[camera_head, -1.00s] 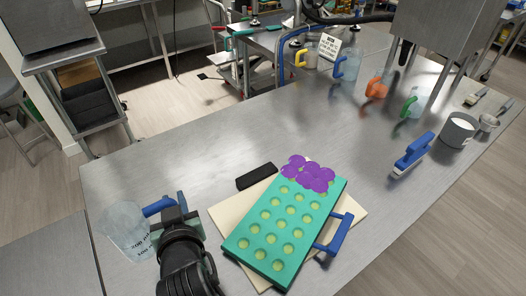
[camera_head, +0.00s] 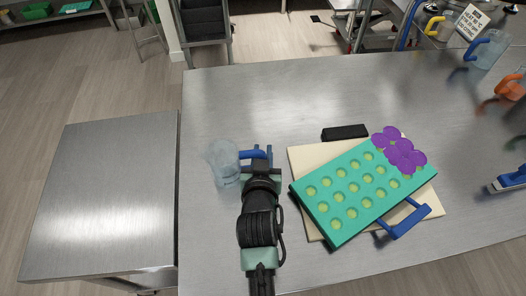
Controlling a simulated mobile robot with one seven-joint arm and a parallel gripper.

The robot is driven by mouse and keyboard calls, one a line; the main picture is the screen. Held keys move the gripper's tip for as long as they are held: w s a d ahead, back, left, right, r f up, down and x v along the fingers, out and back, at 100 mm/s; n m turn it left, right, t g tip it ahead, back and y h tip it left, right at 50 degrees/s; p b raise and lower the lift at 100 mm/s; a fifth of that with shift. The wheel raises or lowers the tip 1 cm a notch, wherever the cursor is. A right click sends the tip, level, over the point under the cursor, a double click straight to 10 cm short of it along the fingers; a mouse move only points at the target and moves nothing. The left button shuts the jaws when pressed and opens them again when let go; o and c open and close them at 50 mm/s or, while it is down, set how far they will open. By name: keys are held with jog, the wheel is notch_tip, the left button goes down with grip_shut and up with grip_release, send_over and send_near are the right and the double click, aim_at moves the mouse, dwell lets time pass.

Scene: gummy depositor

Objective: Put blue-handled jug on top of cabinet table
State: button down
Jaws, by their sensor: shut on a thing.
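A clear jug (camera_head: 222,163) with a blue handle is near the left end of the long steel table (camera_head: 310,100). My gripper (camera_head: 262,155) is shut on the jug's blue handle from the right side. I cannot tell whether the jug's base touches the steel. The fingers partly hide the handle. A separate square steel-topped table, likely the cabinet table (camera_head: 105,190), stands to the left of the long table. Its visible top is bare.
A green mould tray (camera_head: 330,215) with purple pieces rests on a cream board (camera_head: 300,158) right of my arm. A black block (camera_head: 345,132) lies behind it. Another blue-handled jug (camera_head: 487,50) stands at the far right. A narrow gap separates the tables.

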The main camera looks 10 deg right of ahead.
jog(key=shift+f, duration=0.2)
jog(key=c, duration=0.8)
grip_release()
jog(key=shift+o, duration=0.2)
